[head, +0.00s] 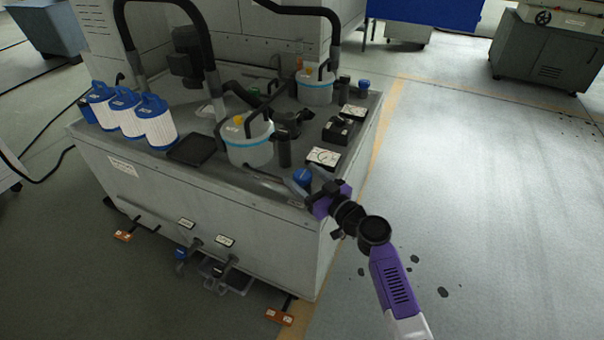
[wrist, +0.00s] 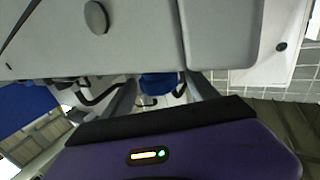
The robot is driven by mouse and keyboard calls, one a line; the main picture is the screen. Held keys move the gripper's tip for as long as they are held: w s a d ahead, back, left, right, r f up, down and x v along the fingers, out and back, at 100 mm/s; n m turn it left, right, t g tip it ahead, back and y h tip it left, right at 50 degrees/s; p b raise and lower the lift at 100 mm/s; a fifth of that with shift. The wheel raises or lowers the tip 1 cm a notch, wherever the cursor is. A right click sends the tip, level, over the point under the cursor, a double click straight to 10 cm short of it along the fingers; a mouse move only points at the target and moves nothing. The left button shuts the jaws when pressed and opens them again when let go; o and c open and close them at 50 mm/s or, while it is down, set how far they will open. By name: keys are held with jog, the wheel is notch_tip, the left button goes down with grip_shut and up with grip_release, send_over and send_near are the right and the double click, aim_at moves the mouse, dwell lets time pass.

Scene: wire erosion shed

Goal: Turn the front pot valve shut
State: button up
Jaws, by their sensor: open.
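The front pot (head: 249,143) is a white tub with a light-blue band and a yellow top piece, standing near the front edge of the grey tank top. A blue knob (head: 302,176), which looks like its valve, sits right of it by the front right corner. My gripper (head: 303,181) is open at this knob, its grey fingers apart on either side of it in the picture. In the wrist view a blue part (wrist: 159,84), likely the knob, shows between the fingers; I cannot tell whether they touch it. The knob's lower part is hidden.
A second pot (head: 315,89) and another blue knob (head: 363,86) stand further back. Labelled plates (head: 323,157), a black cylinder (head: 284,150) and hoses crowd the tank top. Blue-capped white filters (head: 157,122) stand at left.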

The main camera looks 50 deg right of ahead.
jog(key=shift+w+d, duration=0.1)
jog(key=shift+w, duration=0.45)
jog(key=c, duration=1.4)
jog(key=shift+o, duration=0.2)
